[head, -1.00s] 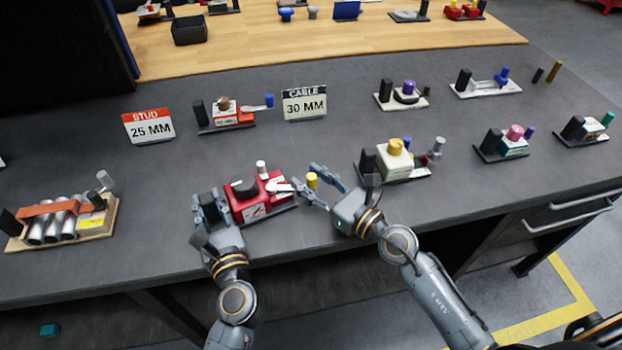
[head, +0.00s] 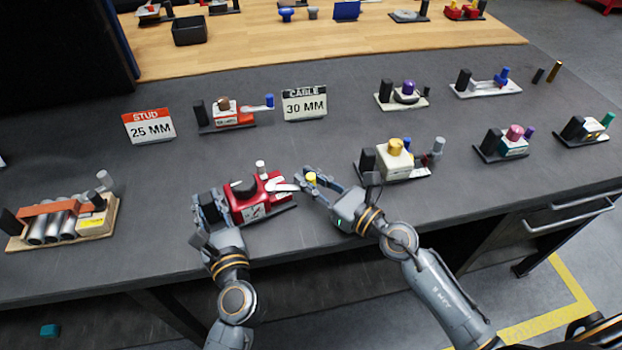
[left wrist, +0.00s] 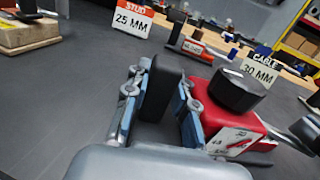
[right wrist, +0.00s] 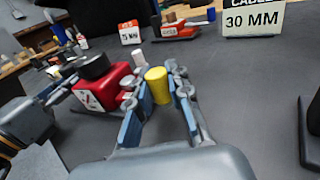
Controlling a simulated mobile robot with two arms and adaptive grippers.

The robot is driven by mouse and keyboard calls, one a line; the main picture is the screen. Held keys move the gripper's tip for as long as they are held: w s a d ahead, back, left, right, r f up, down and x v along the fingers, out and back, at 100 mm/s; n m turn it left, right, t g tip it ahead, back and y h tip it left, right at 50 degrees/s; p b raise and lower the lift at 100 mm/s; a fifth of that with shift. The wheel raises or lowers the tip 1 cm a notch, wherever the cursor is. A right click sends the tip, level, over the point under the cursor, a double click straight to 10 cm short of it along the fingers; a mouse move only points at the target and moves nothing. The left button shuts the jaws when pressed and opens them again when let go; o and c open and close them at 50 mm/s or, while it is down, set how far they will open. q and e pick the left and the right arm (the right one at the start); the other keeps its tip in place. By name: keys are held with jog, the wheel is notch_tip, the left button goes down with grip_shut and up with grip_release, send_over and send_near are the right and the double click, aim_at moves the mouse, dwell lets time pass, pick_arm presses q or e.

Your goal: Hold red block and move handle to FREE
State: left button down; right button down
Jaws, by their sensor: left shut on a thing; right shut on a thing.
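The red block (head: 262,203) stands near the table's front edge, with a black round cap, a white dial label (left wrist: 232,141) and a white upright peg (head: 261,167). My left gripper (head: 211,207) is shut on the black upright plate (left wrist: 163,88) at the block's left end. The handle (head: 284,187) is a pale lever reaching right from the block to a yellow knob (right wrist: 158,84). My right gripper (head: 314,179) is shut on this yellow knob, which stands upright between its fingers. Fingers partly hide the lever. The dial lettering is too small to read.
A cream block unit (head: 396,160) stands just right of my right gripper. Behind are a white-and-red unit (head: 226,118) and signs reading STUD 25 MM (head: 149,127) and CABLE 30 MM (head: 304,104). A board with grey cylinders (head: 95,225) lies left. The tabletop between is clear.

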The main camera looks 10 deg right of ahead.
jog(key=shift+w+n, duration=0.2)
jog(key=shift+n, duration=0.1)
jog(key=shift+w+d+f+n+g+y, duration=0.15)
jog(key=shift+w+n+g+y, duration=0.5)
jog(key=shift+g+y, duration=0.35)
jog(key=shift+w+n+g+y, duration=0.8)
jog(key=shift+n+g+y, duration=0.15)
jog(key=shift+g+y, duration=0.15)
jog(key=shift+w+g, duration=0.3)
jog(key=shift+w+a, duration=0.25)
jog(key=shift+w, duration=0.35)
jog(key=shift+w+a, duration=0.25)
jog(key=shift+w, duration=0.3)
jog(key=shift+w+d, duration=0.1)
